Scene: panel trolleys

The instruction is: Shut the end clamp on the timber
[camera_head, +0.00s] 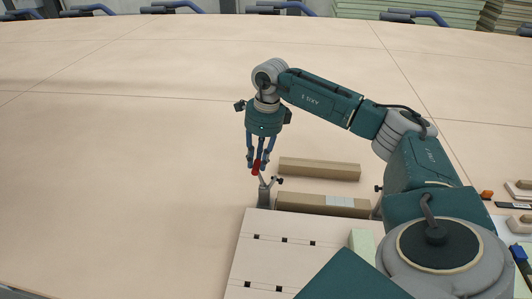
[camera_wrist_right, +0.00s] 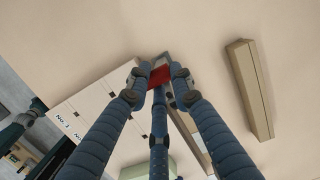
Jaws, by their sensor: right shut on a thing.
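The end clamp (camera_head: 264,198) is a grey metal toggle clamp at the left end of a timber (camera_head: 300,203). Its red-gripped lever (camera_head: 256,168) stands up, tilted to the left, and its small dark spindle points to the right. My right gripper (camera_head: 256,165) comes down from above with its fingers shut around the red grip. The wrist view shows the red grip (camera_wrist_right: 158,75) between the fingertips. The timber lies flat with a pale grey band on it; whether the clamp touches it I cannot tell. My left gripper is not in view.
A second, loose timber (camera_head: 318,168) lies behind the clamped place. A pale board with black slots (camera_head: 265,262) lies in front of the clamp. Another clamp part (camera_head: 378,189) shows at the timber's right end. The tabletop to the left is clear.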

